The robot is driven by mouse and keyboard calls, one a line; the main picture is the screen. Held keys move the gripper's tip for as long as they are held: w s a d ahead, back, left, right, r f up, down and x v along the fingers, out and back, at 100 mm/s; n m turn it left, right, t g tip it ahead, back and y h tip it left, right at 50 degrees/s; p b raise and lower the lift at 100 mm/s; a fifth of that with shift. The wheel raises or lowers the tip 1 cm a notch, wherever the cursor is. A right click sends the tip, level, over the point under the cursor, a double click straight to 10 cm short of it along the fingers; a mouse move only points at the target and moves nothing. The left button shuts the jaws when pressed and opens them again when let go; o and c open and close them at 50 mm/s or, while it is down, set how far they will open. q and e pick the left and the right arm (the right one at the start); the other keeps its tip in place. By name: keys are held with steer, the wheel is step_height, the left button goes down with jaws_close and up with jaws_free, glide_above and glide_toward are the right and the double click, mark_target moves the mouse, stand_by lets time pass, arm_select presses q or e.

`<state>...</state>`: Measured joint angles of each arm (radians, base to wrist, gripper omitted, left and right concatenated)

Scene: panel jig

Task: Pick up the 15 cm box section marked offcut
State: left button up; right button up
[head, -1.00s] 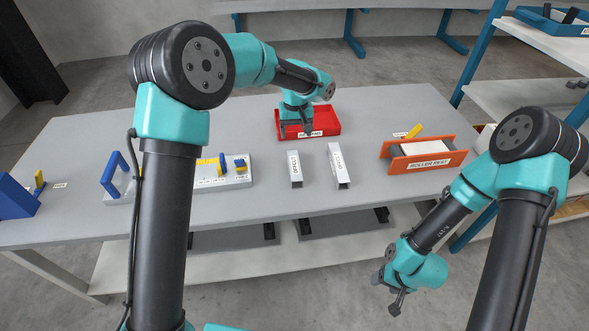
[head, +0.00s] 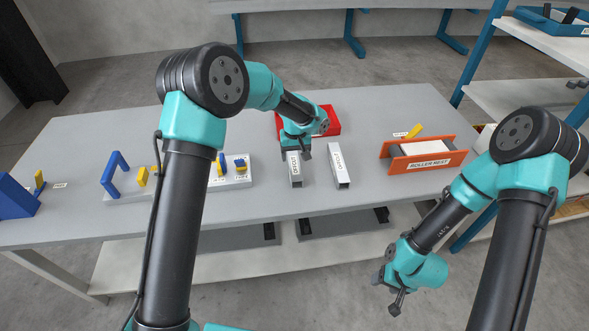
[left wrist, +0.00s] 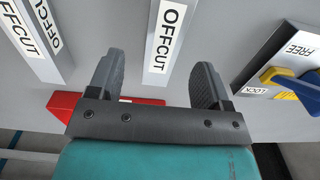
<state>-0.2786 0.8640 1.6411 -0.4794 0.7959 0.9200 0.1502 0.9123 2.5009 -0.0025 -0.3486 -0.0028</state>
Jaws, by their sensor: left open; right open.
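Two pale box sections lie on the grey table: a left one (head: 295,173) and a right one (head: 341,169). In the left wrist view both the left section (left wrist: 157,68) and the right section (left wrist: 33,35) carry OFFCUT labels. Their lengths cannot be read. My left gripper (head: 296,154) is open and empty at the far end of the left section. In the left wrist view its fingers (left wrist: 157,80) stand on either side of that section's end, apart from it; the height gap is unclear. My right gripper (head: 396,292) is open and empty, off the table's front edge.
A red tray (head: 331,122) stands behind the left gripper. An orange roller rest (head: 428,164) is at right. A jig base (head: 232,182) with blue and yellow clamps is at left; its FREE/LOCK plate (left wrist: 288,48) lies near one finger. Table between right section and roller rest is clear.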

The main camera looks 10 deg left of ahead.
mark_target(295, 165)
arm_select(q)
steer(key=shift+s+a+f, duration=0.15)
steer(key=shift+f, duration=2.45)
steer(key=c, duration=1.2)
steer(key=shift+r, duration=0.1)
steer(key=shift+r, duration=1.5)
steer(key=shift+s+r, duration=0.25)
steer(key=s, duration=0.5)
steer(key=s+d+r, duration=0.1)
steer(key=s, duration=0.4)
steer(key=s+d, duration=0.1)
steer(key=s, duration=0.4)
steer(key=shift+s+d+r, duration=0.15)
steer(key=shift+s+d, duration=0.05)
steer(key=shift+d, duration=0.05)
